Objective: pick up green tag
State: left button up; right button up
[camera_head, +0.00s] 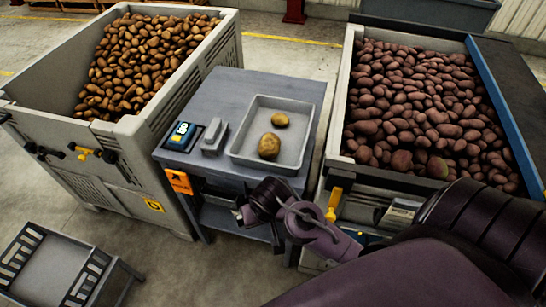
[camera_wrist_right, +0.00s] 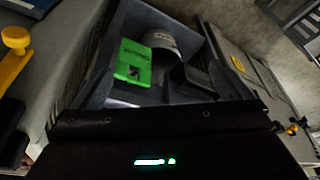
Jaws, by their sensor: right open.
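The green tag (camera_wrist_right: 133,62) shows in the right wrist view as a flat bright green rectangle with dark print at its top edge. It lies inside a grey open bin (camera_wrist_right: 118,98), left of a white round object (camera_wrist_right: 163,42). I cannot make out the tag in the head view. My right gripper (camera_head: 241,213) is open, low in front of the grey table's front side. In the right wrist view its dark body fills the bottom, with the tag beyond it and apart from it. My left gripper is not in view.
A grey table (camera_head: 231,92) carries a tray (camera_head: 296,104) with two potatoes, a scale-like device (camera_head: 182,136) and a small grey block (camera_head: 214,137). Potato crates stand left (camera_head: 150,160) and right (camera_head: 346,90). A yellow handle (camera_head: 333,204) stands right of my right gripper.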

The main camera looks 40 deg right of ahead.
jog(key=w+d+f+m+h, duration=0.1)
jog(key=w+d+f+m, duration=0.2)
jog(key=w, duration=0.1)
jog(key=w+d+f+m+h, duration=0.1)
jog(key=w+d+f+m, duration=0.2)
jog(key=d+f+m, duration=0.1)
jog(key=shift+w+d+f+h, duration=0.1)
jog(key=shift+w+d+h, duration=0.1)
jog(key=shift+w+h, duration=0.2)
jog(key=shift+p+x, duration=0.7)
jog(key=shift+x, duration=1.9)
jog(key=c, duration=1.1)
jog(key=shift+o, duration=0.2)
